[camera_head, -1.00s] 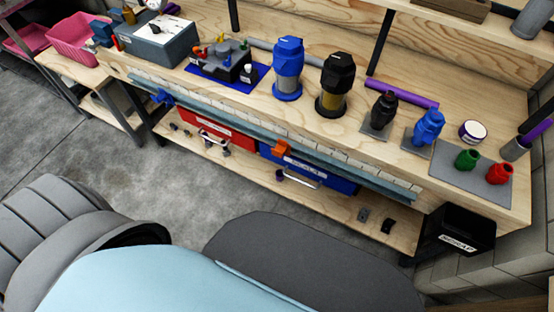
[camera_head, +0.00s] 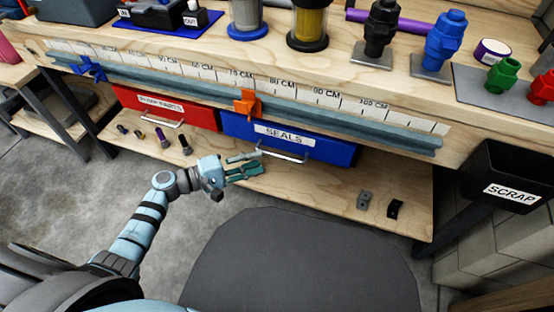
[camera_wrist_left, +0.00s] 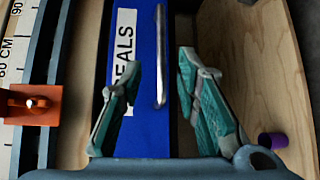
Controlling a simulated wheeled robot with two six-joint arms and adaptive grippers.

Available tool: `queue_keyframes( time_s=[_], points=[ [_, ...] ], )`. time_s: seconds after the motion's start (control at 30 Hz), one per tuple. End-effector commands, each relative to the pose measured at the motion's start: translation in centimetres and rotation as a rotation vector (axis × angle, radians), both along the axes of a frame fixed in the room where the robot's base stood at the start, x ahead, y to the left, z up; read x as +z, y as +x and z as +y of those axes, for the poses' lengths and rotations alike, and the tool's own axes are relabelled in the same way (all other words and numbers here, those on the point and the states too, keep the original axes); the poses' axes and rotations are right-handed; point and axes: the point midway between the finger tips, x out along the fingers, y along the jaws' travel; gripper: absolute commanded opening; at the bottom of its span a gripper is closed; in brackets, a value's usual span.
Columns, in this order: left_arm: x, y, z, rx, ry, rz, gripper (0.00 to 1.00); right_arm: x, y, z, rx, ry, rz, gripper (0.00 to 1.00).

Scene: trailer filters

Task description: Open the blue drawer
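The blue drawer (camera_head: 322,152) hangs under the bench top and carries a "SEALS" label and a metal bar handle (camera_head: 283,152). It looks shut. My left gripper (camera_head: 246,166) is just left of and below the handle, with its fingers pointing right toward it. In the left wrist view the blue drawer (camera_wrist_left: 147,135) fills the middle, and the handle (camera_wrist_left: 160,55) runs up between the two open teal fingers of my left gripper (camera_wrist_left: 158,95). The handle lies beyond the fingertips, apart from them as far as I can tell. My right gripper is not visible.
An orange clamp (camera_head: 247,103) sits on the ruler rail (camera_head: 180,82) above the drawer. A red drawer (camera_head: 200,115) is to the left. The lower shelf (camera_head: 330,192) holds small parts. A black scrap bin (camera_head: 510,175) hangs at the right.

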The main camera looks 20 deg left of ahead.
Motion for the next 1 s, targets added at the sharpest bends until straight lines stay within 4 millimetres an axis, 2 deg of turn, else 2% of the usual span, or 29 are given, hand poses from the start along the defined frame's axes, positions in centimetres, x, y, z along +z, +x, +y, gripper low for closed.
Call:
queue_keyframes(
  time_s=[0.1, 0.3, 0.67, 0.83, 0.87, 1.0],
  points=[
    [-0.7, 2.1, -2.5, 0.000, -0.004, -0.001, 0.30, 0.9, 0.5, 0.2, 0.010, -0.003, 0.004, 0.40],
    [-1.2, 4.3, -5.0, 0.001, -0.001, 0.001, 0.30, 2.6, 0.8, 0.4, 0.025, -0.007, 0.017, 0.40],
    [-1.2, 4.9, -5.7, 0.001, 0.001, 0.003, 0.30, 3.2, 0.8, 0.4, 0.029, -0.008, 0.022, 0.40],
    [-1.2, 4.9, -5.7, 0.001, 0.001, 0.003, 0.03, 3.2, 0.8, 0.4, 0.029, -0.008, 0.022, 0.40],
    [-1.2, 4.9, -5.7, 0.001, 0.001, 0.003, 0.00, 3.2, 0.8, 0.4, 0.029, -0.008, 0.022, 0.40],
    [-1.2, 4.8, -5.7, 0.001, 0.001, 0.003, 0.00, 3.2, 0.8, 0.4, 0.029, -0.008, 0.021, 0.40]
  ],
)
